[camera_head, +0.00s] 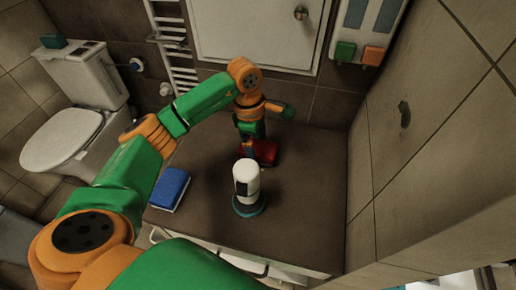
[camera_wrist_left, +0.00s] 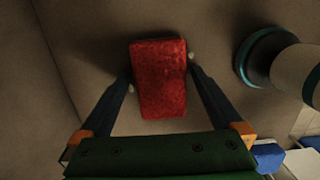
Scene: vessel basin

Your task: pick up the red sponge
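The red sponge (camera_wrist_left: 160,80) lies on the brown counter, a rough upright rectangle in the left wrist view. In the head view the sponge (camera_head: 266,153) is partly hidden behind my left gripper (camera_head: 250,146). In the wrist view my left gripper (camera_wrist_left: 160,76) points down with one dark finger on each side of the sponge, the tips close to its long edges. The fingers are spread; I cannot tell whether either tip touches it. My right gripper is not in view.
A white bottle with a dark label (camera_head: 247,180) stands on a blue-green base close in front of the sponge. A blue book-like block (camera_head: 170,188) lies on the counter (camera_head: 203,207) at left. A tiled wall (camera_head: 430,160) bounds the right side. The counter's right part is clear.

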